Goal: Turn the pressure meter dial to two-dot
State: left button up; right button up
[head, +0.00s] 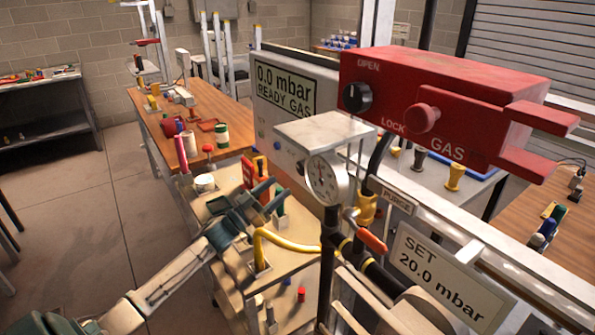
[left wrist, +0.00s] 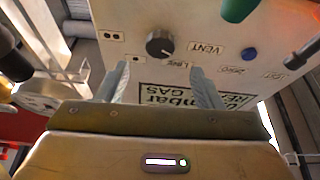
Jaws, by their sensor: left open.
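The pressure meter (head: 268,122) is a pale box whose screen reads 0.0 mbar READY GAS. In the left wrist view its panel (left wrist: 225,28) appears upside down, with a round black dial (left wrist: 160,43). My left gripper (head: 271,193) is open and empty, below the meter. In the left wrist view the open fingers (left wrist: 160,70) point at the panel, with the dial between and beyond their tips.
A red GAS box (head: 440,100) with a knob and a lever juts out at the right. A round gauge (head: 326,178) on a black pipe and a yellow hose (head: 290,243) stand close to my left gripper. A blue button (left wrist: 249,54) sits near the dial.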

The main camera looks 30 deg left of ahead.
aim_at(300, 170)
pick_arm(q)
jog(key=p+x, duration=0.1)
jog(key=x, duration=0.2)
jog(key=shift+w+r, duration=0.2)
jog(key=p+x, duration=0.1)
jog(key=x, duration=0.2)
jog(key=shift+w+d, duration=0.1)
jog(key=shift+w, duration=0.05)
jog(key=shift+w+d+p, duration=0.2)
jog(key=shift+w+p, duration=0.2)
jog(key=shift+w, duration=0.05)
jog(key=c, duration=0.9)
jog(key=shift+c, duration=0.4)
pick_arm(e)
jog(key=r, duration=0.1)
jog(key=w+r, duration=0.1)
jog(key=r, duration=0.1)
jog(key=shift+w+r, duration=0.1)
jog(key=shift+w, duration=0.25)
